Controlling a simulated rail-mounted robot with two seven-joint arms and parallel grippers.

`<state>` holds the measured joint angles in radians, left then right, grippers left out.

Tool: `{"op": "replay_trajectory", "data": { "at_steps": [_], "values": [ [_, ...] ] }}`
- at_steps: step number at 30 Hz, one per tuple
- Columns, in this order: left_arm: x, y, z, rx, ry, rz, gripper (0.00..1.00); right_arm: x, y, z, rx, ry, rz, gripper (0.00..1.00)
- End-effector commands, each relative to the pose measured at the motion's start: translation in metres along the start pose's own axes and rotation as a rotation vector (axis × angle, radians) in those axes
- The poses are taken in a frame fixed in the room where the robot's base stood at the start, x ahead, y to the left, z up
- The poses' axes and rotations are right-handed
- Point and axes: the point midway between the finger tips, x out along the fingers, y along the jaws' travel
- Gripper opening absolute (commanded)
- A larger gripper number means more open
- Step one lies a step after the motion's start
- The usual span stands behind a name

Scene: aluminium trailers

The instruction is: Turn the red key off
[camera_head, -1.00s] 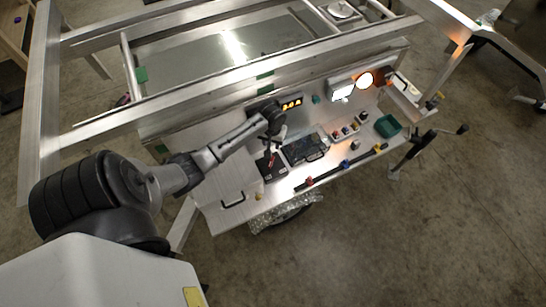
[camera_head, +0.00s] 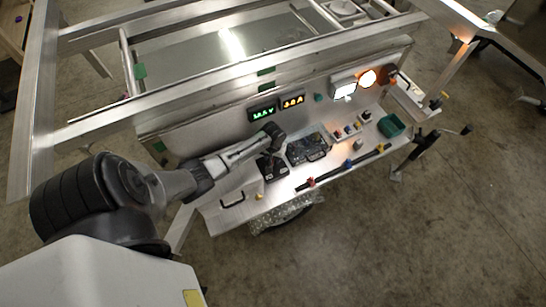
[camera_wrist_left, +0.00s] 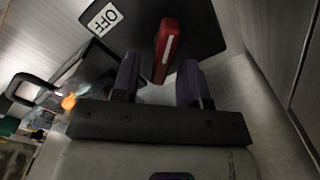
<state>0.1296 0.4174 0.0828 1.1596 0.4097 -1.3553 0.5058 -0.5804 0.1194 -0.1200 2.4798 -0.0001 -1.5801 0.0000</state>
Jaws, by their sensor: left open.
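The red key (camera_wrist_left: 166,48) stands up from a black switch base (camera_wrist_left: 207,30) in the left wrist view. A white OFF label (camera_wrist_left: 103,18) is on the base to the key's left. My left gripper (camera_wrist_left: 160,82) is open, with its dark fingers on either side of the key's near end. I cannot tell whether they touch it. In the head view the switch base (camera_head: 272,172) sits on the metal shelf, and my left gripper (camera_head: 271,150) is over it, partly hiding the key. My right gripper is in neither view.
A green display (camera_head: 262,113) and an amber display (camera_head: 292,101) are on the panel behind. A black box (camera_head: 307,148) stands right of the switch base. A black handle (camera_head: 232,200) is at the shelf's left.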

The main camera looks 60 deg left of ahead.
Motion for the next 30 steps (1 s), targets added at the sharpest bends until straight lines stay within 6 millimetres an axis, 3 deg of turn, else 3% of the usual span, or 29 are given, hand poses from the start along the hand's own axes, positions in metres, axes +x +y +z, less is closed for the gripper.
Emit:
{"op": "replay_trajectory", "data": {
  "at_steps": [7,19,30],
  "values": [
    [0.0001,0.0001,0.0001,0.000,0.000,0.000,0.39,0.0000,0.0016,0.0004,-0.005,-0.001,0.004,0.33],
    [0.0001,0.0000,0.0002,0.000,0.000,0.000,0.00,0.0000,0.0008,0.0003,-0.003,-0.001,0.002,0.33],
    [-0.0022,-0.0005,0.0003,-0.040,-0.002,0.001,0.00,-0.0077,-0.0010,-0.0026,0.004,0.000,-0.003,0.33]
  ]
}}
